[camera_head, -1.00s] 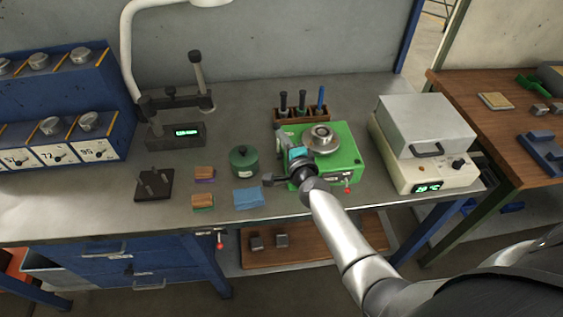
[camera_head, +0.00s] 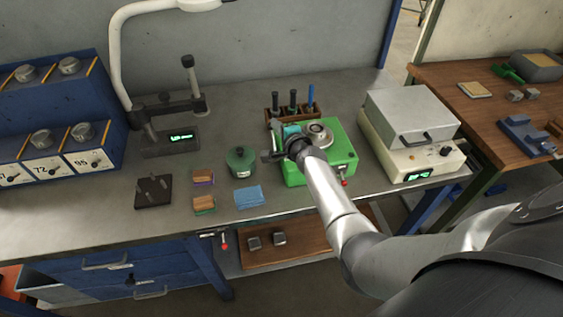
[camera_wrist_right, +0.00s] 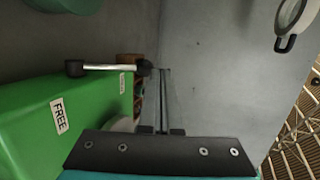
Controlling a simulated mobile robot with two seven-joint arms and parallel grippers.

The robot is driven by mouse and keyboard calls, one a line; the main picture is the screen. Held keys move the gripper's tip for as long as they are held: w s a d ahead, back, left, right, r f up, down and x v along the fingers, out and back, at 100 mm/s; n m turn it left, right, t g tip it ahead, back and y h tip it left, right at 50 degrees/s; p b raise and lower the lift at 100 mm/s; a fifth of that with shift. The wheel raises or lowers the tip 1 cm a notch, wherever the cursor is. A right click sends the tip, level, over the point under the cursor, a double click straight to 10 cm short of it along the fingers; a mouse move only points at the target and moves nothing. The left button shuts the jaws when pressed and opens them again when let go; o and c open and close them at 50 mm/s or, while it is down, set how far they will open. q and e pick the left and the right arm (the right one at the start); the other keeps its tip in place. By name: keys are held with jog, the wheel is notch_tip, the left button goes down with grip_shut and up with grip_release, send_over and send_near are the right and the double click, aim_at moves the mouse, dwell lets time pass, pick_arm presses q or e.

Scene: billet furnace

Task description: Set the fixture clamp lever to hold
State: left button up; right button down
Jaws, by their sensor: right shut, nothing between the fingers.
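The green fixture (camera_head: 343,152) stands on the bench, with a round metal part on top and a red knob at its front. In the right wrist view its green side (camera_wrist_right: 40,115) carries a "FREE" label and a second label too small to read. A lever with a silver rod (camera_wrist_right: 110,67) and black ends lies level in that view, just above the box edge. My right gripper (camera_head: 270,156) is shut and empty at the fixture's left side, its fingers (camera_wrist_right: 163,100) close to the rod's right end. Contact cannot be told.
A green pot (camera_head: 241,162), a blue cloth (camera_head: 249,196) and small blocks lie left of the fixture. A tool rack (camera_head: 293,112) stands behind it, and a white oven-like box (camera_head: 412,130) to the right.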

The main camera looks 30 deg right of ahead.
pick_arm(q)
jog(key=shift+w+d+f+b, duration=0.1)
jog(key=shift+w+f+b, duration=0.2)
jog(key=shift+f, duration=0.15)
pick_arm(e)
jog(key=shift+w+d+f, duration=0.1)
jog(key=shift+w+d, duration=0.15)
jog(key=shift+w, duration=0.55)
pick_arm(q)
jog(key=shift+r, duration=0.1)
